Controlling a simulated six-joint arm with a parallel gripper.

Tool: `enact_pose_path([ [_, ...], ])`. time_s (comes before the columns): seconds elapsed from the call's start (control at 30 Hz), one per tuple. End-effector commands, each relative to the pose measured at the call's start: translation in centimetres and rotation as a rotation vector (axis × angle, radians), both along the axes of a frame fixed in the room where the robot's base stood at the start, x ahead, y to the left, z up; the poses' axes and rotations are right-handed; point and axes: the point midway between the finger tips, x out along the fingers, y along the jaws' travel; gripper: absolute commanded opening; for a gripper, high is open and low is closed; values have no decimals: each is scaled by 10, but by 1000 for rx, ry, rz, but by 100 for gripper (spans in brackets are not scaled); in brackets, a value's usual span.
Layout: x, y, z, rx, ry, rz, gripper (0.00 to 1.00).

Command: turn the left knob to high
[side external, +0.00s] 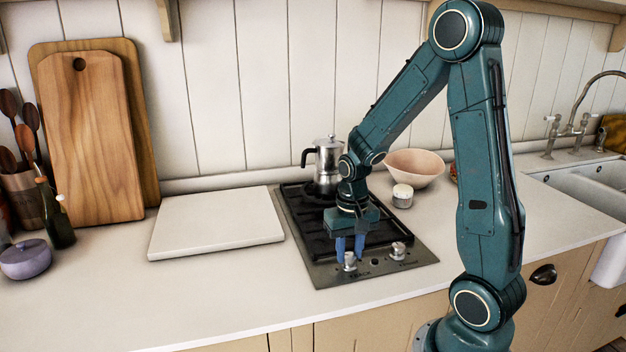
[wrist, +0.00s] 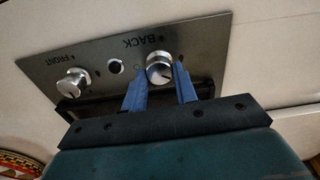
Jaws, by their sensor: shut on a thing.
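The left knob (side external: 350,262) is a silver dial at the front left of the black hob (side external: 322,272). In the wrist view this knob (wrist: 159,75) sits beside the upside-down word BACK, with a dark line on its face; I cannot tell its exact setting. My gripper (side external: 350,250) points down over it, and its blue fingers stand on either side, shut on the knob. They also show around it in the wrist view (wrist: 161,68). The right knob (side external: 398,250) is free of the gripper, beside the word FRONT in the wrist view (wrist: 73,82).
A moka pot (side external: 327,160) stands at the back of the hob. A pink bowl (side external: 414,167) and a small white-lidded jar (side external: 402,196) are to the right. A white slab (side external: 218,222) lies to the left. The counter in front is clear.

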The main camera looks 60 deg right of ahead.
Motion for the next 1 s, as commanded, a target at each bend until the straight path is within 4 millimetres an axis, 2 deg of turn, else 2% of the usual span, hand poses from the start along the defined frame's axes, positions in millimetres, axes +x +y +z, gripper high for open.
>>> enact_pose_path([
  [0.5,1,1,1,-1,-1,440,6],
  [0.7,1,1,1,-1,-1,529,6],
  [1.0,1,1,1,-1,-1,566,6],
])
